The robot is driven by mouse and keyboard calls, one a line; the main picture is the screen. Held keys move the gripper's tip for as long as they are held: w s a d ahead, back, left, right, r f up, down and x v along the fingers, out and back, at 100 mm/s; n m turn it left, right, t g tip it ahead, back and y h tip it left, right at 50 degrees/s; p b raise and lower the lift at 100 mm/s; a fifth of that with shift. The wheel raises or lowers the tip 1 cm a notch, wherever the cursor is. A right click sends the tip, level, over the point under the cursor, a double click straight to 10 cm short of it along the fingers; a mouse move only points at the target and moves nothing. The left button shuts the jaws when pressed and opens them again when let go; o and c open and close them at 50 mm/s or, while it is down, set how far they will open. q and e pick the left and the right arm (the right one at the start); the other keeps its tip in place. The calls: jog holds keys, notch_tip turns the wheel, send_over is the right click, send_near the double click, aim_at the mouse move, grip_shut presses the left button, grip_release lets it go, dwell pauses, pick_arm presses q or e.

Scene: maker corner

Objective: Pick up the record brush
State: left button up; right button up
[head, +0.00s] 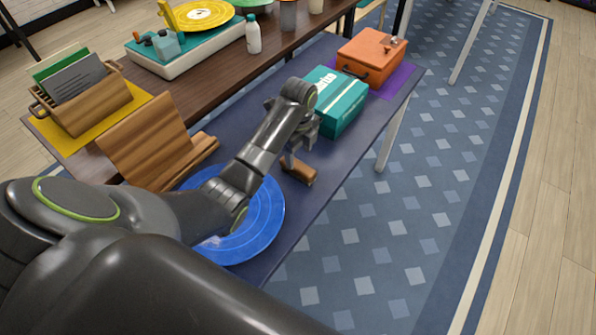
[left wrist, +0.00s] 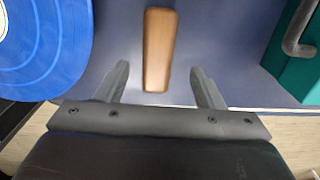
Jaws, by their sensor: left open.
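The record brush (head: 298,170) is a small block with a brown wooden top, lying on the dark blue table near its front edge. In the left wrist view the brush (left wrist: 158,50) stands lengthwise in the picture, its near end between the fingertips. My left gripper (head: 292,155) is over the brush in the head view; in the left wrist view the gripper (left wrist: 160,80) is open, with a finger on each side and a gap to the brush on both sides. I cannot tell its exact height above the brush. My right gripper is not in view.
A blue record (head: 262,222) lies left of the brush, partly under my arm. A teal box (head: 345,98) stands close behind the gripper, with an orange case (head: 370,55) beyond it. A wooden stand (head: 150,145) is at the left. Bare table (head: 335,165) shows right of the brush.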

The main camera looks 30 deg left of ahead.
aim_at(298, 165)
pick_arm(q)
jog(key=f, duration=0.6)
jog(key=shift+s+f, duration=0.2)
jog(key=shift+f, duration=0.1)
jog(key=c, duration=1.1)
notch_tip(298, 165, up, 10)
jog(key=shift+r, duration=0.1)
